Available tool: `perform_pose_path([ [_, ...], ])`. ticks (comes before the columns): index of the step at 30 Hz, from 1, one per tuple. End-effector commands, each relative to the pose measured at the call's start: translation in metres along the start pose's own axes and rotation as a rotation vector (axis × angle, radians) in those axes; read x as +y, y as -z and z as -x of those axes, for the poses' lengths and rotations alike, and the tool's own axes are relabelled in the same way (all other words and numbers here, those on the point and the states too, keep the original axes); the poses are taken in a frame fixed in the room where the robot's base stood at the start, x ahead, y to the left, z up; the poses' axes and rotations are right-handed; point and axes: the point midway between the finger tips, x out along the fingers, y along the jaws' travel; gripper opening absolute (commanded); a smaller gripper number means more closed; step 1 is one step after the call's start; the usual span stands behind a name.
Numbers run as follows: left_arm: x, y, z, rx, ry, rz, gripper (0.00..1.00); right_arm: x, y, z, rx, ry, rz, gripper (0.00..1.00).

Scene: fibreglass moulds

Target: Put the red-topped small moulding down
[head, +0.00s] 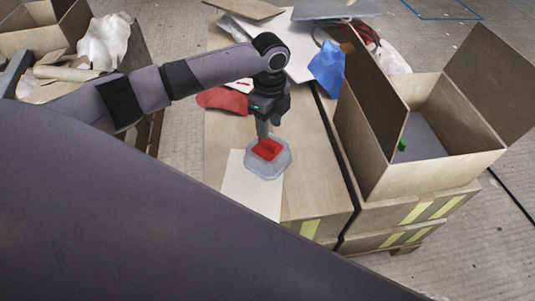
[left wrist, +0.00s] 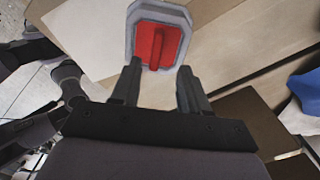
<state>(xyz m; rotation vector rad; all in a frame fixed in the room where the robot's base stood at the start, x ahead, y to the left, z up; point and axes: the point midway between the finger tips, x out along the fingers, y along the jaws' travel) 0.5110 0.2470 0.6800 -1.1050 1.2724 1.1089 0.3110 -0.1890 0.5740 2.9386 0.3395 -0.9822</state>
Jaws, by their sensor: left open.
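The red-topped small moulding (head: 268,164) is a grey, rounded-square piece with a red recessed top. In the head view it rests on a white sheet (head: 243,188) and the wooden box top beside it. In the left wrist view the moulding (left wrist: 158,42) lies just beyond the fingertips, with a raised red bar on its top. My left gripper (head: 263,131) points down at the moulding's back edge. Its two fingers stand apart in the left wrist view (left wrist: 160,75), with nothing clearly held between them. My right gripper does not show.
An open cardboard box (head: 425,160) with a small green thing inside stands to the right. Red cloth (head: 222,98), blue cloth (head: 327,68) and white sheets lie behind the gripper. A crate of scraps (head: 75,70) is at the left. The wooden top (head: 310,185) right of the moulding is bare.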

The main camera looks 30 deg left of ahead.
Motion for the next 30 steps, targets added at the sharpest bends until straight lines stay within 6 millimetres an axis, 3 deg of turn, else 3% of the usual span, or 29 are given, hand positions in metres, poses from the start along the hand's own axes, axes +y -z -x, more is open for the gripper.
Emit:
perform_pose_path([
  [11,0.006,-0.001,-0.049,0.000,0.000,0.001,0.45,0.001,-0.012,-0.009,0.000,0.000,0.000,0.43],
  [18,0.006,-0.001,-0.052,0.000,0.002,0.000,0.45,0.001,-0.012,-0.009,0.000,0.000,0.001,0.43],
  [19,0.006,-0.001,-0.052,0.000,0.002,0.000,0.41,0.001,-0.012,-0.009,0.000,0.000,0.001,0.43],
  [23,0.006,-0.001,-0.052,0.000,0.002,0.000,0.00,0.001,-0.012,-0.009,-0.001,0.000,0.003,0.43],
  [30,0.006,-0.001,-0.051,0.000,0.002,0.000,0.00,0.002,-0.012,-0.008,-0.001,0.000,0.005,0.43],
])
